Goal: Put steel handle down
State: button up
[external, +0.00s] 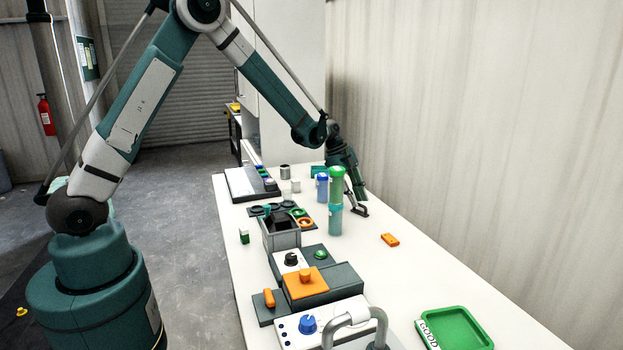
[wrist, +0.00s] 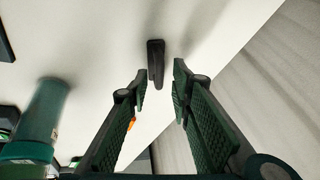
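A dark handle-shaped bar, which looks like the steel handle (wrist: 155,62), lies on the white table in the wrist view, just ahead of my fingertips and roughly in line with the gap between them. In the external view the handle (external: 359,211) is on the table at the foot of my gripper (external: 352,195). My gripper also shows in the wrist view (wrist: 160,84), with its two green ribbed fingers spread apart and nothing between their pads. I see no clear contact between fingers and handle.
A tall green and teal cylinder (external: 335,215) stands close left of my gripper, beside a blue can (external: 321,187). An orange block (external: 389,240) and a green tray (external: 455,328) lie nearer. Control boxes (external: 330,284) line the left. The table right of the handle is clear.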

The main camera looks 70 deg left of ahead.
jog(key=v, duration=1)
jog(key=shift+r, duration=0.2)
